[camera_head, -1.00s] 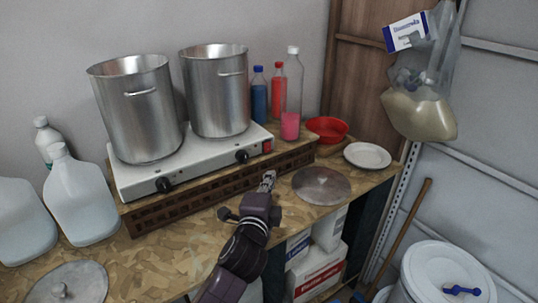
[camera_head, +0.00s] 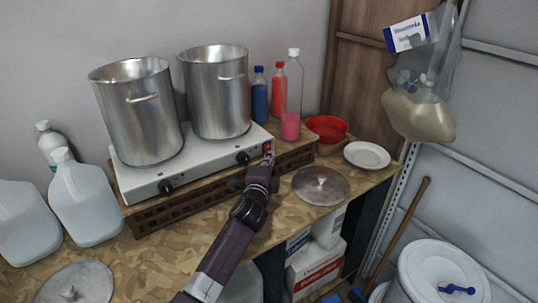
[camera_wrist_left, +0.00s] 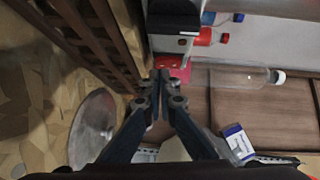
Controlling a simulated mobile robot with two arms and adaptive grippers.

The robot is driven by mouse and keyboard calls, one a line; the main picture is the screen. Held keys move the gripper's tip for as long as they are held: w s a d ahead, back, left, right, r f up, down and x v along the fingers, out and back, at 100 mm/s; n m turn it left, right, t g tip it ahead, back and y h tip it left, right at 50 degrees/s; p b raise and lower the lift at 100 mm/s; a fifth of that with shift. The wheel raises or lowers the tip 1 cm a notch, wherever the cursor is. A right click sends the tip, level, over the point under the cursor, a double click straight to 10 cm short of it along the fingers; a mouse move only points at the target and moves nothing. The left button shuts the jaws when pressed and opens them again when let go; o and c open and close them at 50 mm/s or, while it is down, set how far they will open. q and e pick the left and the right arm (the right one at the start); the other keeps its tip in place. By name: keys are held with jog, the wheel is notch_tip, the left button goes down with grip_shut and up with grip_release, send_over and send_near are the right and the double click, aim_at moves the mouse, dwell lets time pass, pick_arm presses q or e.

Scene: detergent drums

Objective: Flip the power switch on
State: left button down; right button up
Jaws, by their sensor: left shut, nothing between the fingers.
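The power switch (camera_head: 268,147) is a small red rocker at the right end of the white two-burner hot plate's front (camera_head: 205,167). My left gripper (camera_head: 267,160) is shut and empty, with its fingertips right at the switch and partly covering it in the head view. In the left wrist view, the closed fingertips (camera_wrist_left: 160,76) point at a red patch (camera_wrist_left: 170,61) that looks like the switch. I cannot tell if they touch it, nor which way the switch is set. My right gripper is not in view.
Two steel pots (camera_head: 137,110) (camera_head: 216,92) stand on the hot plate, which rests on a wooden rack (camera_head: 190,199). A bottle with pink liquid (camera_head: 291,100) and a red bowl (camera_head: 327,127) are behind to the right. A pot lid (camera_head: 321,184) lies on the table nearby.

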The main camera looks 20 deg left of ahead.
pick_arm(q)
jog(key=shift+w+a, duration=0.15)
jog(key=shift+w+a+f+b, duration=0.1)
jog(key=shift+w+a+b, duration=0.1)
jog(key=shift+b, duration=0.75)
jog(key=shift+s+f, duration=0.1)
jog(key=shift+f, duration=0.05)
